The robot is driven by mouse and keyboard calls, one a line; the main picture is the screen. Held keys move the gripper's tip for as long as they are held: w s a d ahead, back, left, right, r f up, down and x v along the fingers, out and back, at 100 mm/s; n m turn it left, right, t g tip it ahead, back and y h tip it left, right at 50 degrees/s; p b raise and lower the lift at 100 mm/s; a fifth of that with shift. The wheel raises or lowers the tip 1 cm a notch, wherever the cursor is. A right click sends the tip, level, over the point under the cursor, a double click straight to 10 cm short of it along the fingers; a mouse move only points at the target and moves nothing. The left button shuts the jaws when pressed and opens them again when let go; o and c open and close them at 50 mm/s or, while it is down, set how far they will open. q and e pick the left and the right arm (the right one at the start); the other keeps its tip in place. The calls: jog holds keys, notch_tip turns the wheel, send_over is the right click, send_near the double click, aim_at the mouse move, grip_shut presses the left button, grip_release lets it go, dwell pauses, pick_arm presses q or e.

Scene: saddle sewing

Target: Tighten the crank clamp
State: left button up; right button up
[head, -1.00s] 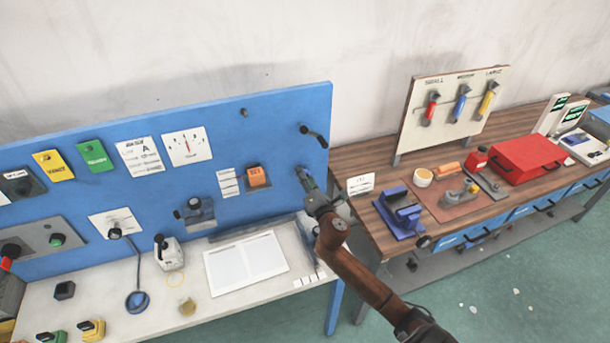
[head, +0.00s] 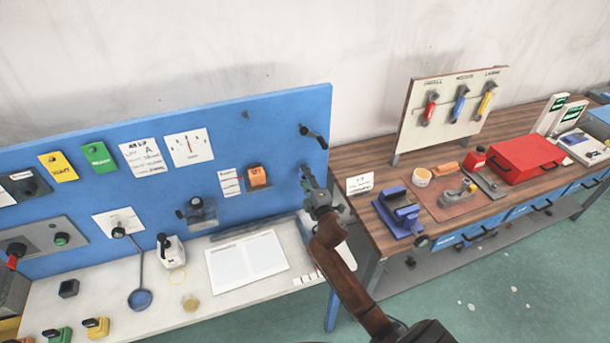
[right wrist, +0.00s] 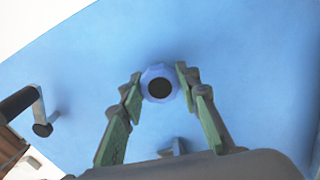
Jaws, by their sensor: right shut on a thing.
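My right gripper (head: 307,178) is at the right end of the blue panel, below a dark crank handle (head: 314,136). In the right wrist view, the fingers of my right gripper (right wrist: 159,82) are closed on both sides of a round, pale blue-grey knob with a dark centre (right wrist: 160,87), seen end-on against the panel. The gripper hides most of this knob in the head view. A dark handle on a grey bracket (right wrist: 38,112) shows at the left of the wrist view, apart from the fingers. I cannot tell from the frames how tight the clamp is. My left gripper is out of view.
The blue panel (head: 270,120) also carries an orange switch (head: 258,176) and a grey fixture (head: 196,212). A white sheet (head: 247,262) lies on the pale bench. Right of my arm stands a wooden bench (head: 365,155) with a blue-purple clamp (head: 402,210) and a red box (head: 525,158).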

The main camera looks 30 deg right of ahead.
jog(key=shift+f+m, duration=0.1)
jog(key=shift+m, duration=0.4)
jog(key=o, duration=1.2)
jog(key=shift+s, duration=0.2)
jog(key=v, duration=1.1)
jog(key=shift+s, duration=0.3)
jog(key=shift+a, duration=0.1)
